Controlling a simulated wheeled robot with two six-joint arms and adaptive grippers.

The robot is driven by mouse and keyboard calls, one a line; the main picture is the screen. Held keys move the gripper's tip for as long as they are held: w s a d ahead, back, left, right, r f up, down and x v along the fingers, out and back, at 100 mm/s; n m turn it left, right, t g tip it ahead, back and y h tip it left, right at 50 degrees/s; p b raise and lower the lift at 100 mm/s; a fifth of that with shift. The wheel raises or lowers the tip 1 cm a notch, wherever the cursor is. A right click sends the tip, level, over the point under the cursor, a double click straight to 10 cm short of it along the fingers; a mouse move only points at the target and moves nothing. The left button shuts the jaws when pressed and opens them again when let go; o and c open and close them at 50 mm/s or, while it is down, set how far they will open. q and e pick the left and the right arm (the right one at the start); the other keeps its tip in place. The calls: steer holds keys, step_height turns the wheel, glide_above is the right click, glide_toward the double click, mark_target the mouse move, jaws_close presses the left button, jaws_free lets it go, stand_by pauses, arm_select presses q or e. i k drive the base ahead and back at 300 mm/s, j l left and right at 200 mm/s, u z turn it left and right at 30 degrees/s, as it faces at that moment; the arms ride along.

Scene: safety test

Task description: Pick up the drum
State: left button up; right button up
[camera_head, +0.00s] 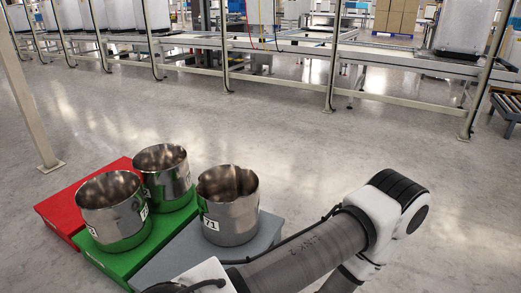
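Three shiny metal drums stand upright and open-topped on low platforms at the lower left. One drum (113,213) is at the left on the green platform (113,266). A second drum (165,180) stands behind it, also by the green platform. The third drum (230,208), with a label reading 71, is on the grey platform (270,232). One of my arms crosses the lower right, its links passing in front of the grey platform. Neither gripper shows in the head view, so their relation to the drums is hidden.
A red platform (62,212) lies left of the green one, its top bare where visible. A metal post (28,105) stands at the far left. A railed conveyor line (300,80) runs across the back. The concrete floor (340,150) between is clear.

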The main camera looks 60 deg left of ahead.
mark_target(228, 195)
steer(key=i+u, duration=0.75)
steer(key=i, duration=0.25)
steer(key=i+l+u, duration=0.25)
steer(key=i+u, duration=0.15)
steer(key=i, duration=0.05)
